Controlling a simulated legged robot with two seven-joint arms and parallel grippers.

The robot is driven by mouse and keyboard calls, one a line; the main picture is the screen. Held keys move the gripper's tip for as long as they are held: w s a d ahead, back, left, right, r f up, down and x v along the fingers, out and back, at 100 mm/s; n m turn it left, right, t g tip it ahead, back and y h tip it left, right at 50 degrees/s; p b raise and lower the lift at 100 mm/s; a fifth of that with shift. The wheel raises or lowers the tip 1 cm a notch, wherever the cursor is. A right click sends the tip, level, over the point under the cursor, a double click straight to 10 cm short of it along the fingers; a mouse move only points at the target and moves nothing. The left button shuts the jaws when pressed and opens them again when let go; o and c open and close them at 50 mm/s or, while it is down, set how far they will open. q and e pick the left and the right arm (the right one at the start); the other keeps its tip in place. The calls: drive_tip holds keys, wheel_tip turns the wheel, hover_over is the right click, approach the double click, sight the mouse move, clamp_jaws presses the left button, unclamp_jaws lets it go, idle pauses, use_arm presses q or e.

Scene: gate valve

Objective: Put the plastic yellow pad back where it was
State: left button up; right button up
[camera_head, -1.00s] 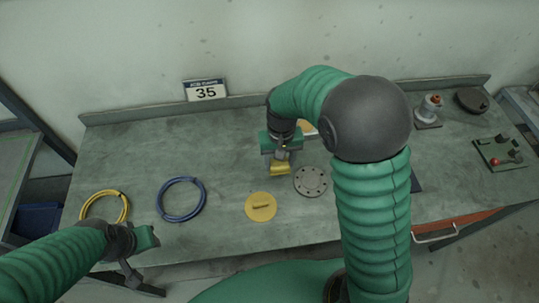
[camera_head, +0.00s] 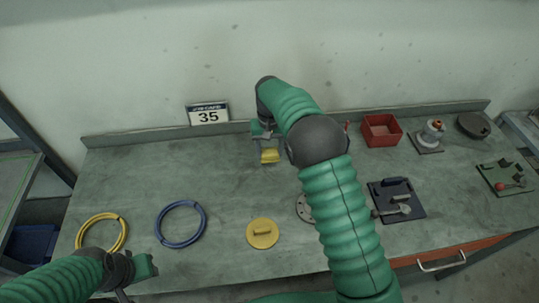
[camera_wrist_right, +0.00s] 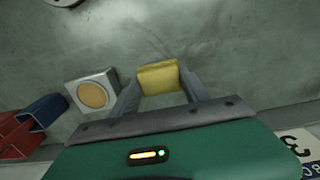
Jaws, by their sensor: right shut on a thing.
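The yellow pad (camera_head: 270,156) is a small yellow block held between the fingers of my right gripper (camera_head: 268,147), over the back middle of the bench. In the right wrist view the pad (camera_wrist_right: 158,77) sits between the two grey fingertips (camera_wrist_right: 160,85), with grey bench surface beyond it. I cannot tell if the pad touches the bench. My left gripper (camera_head: 140,272) is at the front left, near the yellow ring, and its fingers are not clear.
A grey block with a tan round face (camera_wrist_right: 91,95) lies beside the gripper. A yellow disc with a handle (camera_head: 262,233), blue ring (camera_head: 180,224) and yellow ring (camera_head: 102,233) lie in front. A red bin (camera_head: 381,130) stands right. Number sign (camera_head: 208,114) is behind. The left-middle bench is clear.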

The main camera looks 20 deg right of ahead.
sight(270, 152)
drive_tip(key=f, duration=0.3)
drive_tip(key=shift+s+d+f, duration=0.15)
drive_tip(key=shift+d, duration=0.05)
drive_tip(key=shift+d+f, duration=0.2)
drive_tip(key=shift+f, duration=0.05)
drive_tip(key=o, duration=1.2)
drive_tip(key=shift+a, duration=0.1)
drive_tip(key=shift+o, duration=0.4)
drive_tip(key=shift+a+r, duration=0.1)
drive_tip(key=shift+a, duration=0.05)
drive_tip(key=shift+r, duration=0.1)
